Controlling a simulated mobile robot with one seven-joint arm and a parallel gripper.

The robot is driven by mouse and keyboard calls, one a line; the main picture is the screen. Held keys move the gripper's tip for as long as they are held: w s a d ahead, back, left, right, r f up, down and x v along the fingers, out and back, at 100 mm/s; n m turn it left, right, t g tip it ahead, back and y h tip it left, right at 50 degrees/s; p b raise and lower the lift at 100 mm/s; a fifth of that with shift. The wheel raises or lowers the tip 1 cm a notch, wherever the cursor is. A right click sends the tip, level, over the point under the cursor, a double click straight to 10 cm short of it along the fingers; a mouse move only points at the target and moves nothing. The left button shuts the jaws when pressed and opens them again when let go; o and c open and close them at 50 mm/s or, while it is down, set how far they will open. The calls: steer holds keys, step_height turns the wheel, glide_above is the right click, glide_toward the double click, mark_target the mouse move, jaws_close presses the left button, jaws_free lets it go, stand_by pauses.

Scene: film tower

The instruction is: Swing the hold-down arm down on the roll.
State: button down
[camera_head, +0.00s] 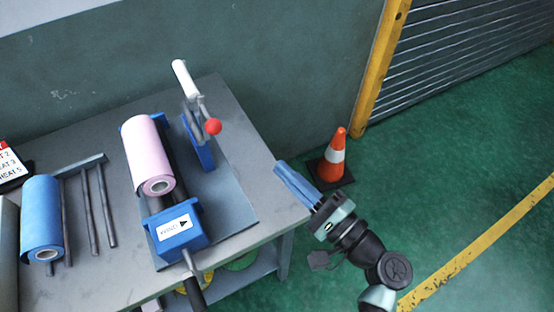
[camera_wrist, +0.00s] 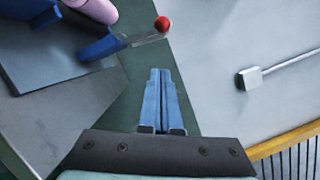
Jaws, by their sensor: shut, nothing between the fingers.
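The hold-down arm (camera_head: 193,100) is a grey metal lever on a blue post (camera_head: 203,152). The red knob also shows in the wrist view (camera_wrist: 162,24), beyond my fingertips. My gripper (camera_head: 279,168) is shut and empty, right of the table's edge and apart from the arm.
A blue roll (camera_head: 42,212) and several dark bars lie on the left of the grey table (camera_head: 105,262). A blue box with a label (camera_head: 175,228) sits at the stand's front. An orange cone (camera_head: 335,155) stands on the green floor behind my gripper. A wall stands behind the table.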

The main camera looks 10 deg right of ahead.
steer(key=w+a+r+p, duration=0.2)
steer(key=w+a+p, duration=0.1)
steer(key=w+a, duration=0.4)
steer(key=shift+w+a+r+p, duration=0.25)
steer(key=shift+a+r+p, duration=0.1)
steer(key=shift+a, duration=0.15)
steer(key=shift+w+a+b, duration=0.1)
steer(key=shift+a+b, duration=0.05)
steer(key=shift+b, duration=0.2)
